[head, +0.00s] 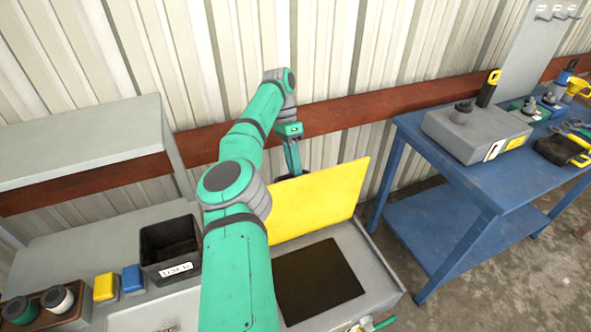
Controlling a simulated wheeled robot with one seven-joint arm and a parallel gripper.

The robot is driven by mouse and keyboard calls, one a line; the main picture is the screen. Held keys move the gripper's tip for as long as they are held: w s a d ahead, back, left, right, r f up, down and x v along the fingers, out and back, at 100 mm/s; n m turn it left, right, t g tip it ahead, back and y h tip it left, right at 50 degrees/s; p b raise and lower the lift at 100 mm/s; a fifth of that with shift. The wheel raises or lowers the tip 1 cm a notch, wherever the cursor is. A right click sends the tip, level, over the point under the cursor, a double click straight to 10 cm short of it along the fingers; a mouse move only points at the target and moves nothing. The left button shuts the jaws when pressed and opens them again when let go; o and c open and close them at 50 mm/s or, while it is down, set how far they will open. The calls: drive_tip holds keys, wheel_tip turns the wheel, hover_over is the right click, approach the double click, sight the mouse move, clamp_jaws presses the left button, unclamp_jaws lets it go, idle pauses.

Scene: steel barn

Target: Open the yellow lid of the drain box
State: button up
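The yellow lid (328,200) of the drain box stands raised at the back of the box, tilted up. The grey drain box (364,264) below it shows a dark square opening (318,281) in its top. My green arm crosses in front of the lid's left side. My gripper (291,175) is behind the lid's upper left edge; its fingertips are mostly hidden, so I cannot tell whether it is open or touches the lid.
A black bin (170,246) and yellow and blue blocks sit left of my arm. A blue workbench (432,172) with a grey box (474,133) and tools stands at right. A grey shelf (75,138) is at upper left. A corrugated wall with a reddish-brown rail (365,108) is close behind the lid.

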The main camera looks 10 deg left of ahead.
drive_tip(key=r, duration=0.2)
drive_tip(key=s+r, duration=0.1)
drive_tip(key=r, duration=0.1)
drive_tip(key=shift+r, duration=0.2)
drive_tip(key=s+r, duration=0.2)
drive_tip(key=r, duration=0.1)
drive_tip(key=s+r, duration=0.1)
drive_tip(key=shift+s+d+r, duration=0.25)
drive_tip(key=shift+s+d, duration=0.15)
drive_tip(key=s+d+r, duration=0.1)
drive_tip(key=s+r, duration=0.3)
drive_tip(key=s, duration=0.5)
drive_tip(key=shift+d, duration=0.35)
drive_tip(key=shift+c, duration=0.5)
